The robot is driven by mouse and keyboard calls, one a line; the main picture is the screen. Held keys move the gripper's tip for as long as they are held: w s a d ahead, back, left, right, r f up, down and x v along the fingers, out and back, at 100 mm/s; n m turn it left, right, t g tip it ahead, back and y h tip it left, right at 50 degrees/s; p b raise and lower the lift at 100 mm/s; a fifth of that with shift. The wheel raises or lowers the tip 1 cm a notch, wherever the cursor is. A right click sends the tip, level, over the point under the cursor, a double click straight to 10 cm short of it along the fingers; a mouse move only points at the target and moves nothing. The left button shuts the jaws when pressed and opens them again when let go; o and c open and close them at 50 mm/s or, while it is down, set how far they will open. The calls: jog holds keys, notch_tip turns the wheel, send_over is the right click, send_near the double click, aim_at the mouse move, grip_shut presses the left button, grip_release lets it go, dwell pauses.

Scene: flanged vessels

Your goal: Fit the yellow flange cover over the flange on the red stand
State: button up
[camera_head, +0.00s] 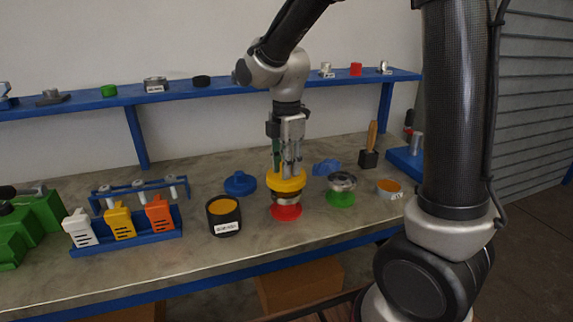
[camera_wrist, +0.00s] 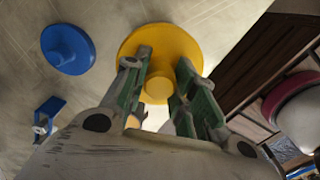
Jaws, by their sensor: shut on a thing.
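The yellow flange cover (camera_head: 287,184) is in my gripper (camera_head: 287,172), which is shut on its top knob. In the wrist view the same cover (camera_wrist: 160,50) is a round yellow disc with its knob (camera_wrist: 157,88) between my gripper's fingertips (camera_wrist: 160,82). In the head view the cover is directly above the metal flange (camera_head: 286,198) on the red stand (camera_head: 286,212) and looks level. The cover hides the top of the flange. I cannot tell whether the cover rests on the flange or is slightly above it.
A blue cover (camera_head: 240,184) lies to the left, behind a black container (camera_head: 224,215). A metal flange on a green stand (camera_head: 341,192) is close on the right, with a labelled orange-topped cup (camera_head: 389,188) beyond. A blue shelf (camera_head: 215,87) runs behind. The bench front is clear.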

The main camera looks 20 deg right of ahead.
jog(key=shift+f, duration=0.15)
jog(key=shift+f, duration=2)
jog(key=o, duration=1.1)
